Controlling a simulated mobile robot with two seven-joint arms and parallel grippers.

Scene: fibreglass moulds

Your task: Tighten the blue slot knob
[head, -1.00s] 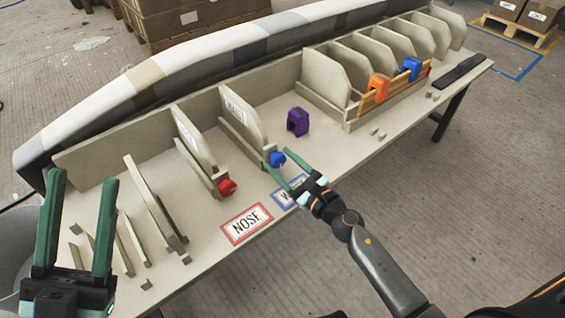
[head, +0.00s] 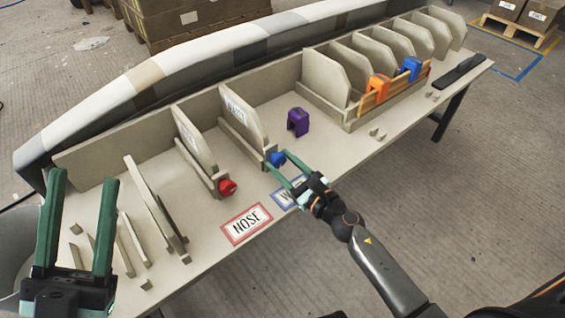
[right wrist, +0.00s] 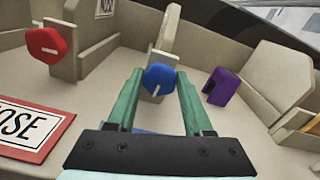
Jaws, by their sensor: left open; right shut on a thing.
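The blue slot knob (head: 276,159) sits at the front end of the slot holding the second labelled upright board (head: 240,118). In the right wrist view the blue knob (right wrist: 159,80) shows a white line on its face, close to vertical and slightly tilted. My right gripper (head: 279,161) is shut on the blue knob, with one green finger on each side; its fingertips also show in the right wrist view (right wrist: 159,73). My left gripper (head: 82,180) is open and empty at the left end of the table.
A red knob (head: 227,187) is on the neighbouring slot to the left. A purple clamp-like block (head: 298,122) stands to the right. Orange (head: 378,87) and blue (head: 411,68) blocks sit on the rack. A NOSE card (head: 246,223) lies in front.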

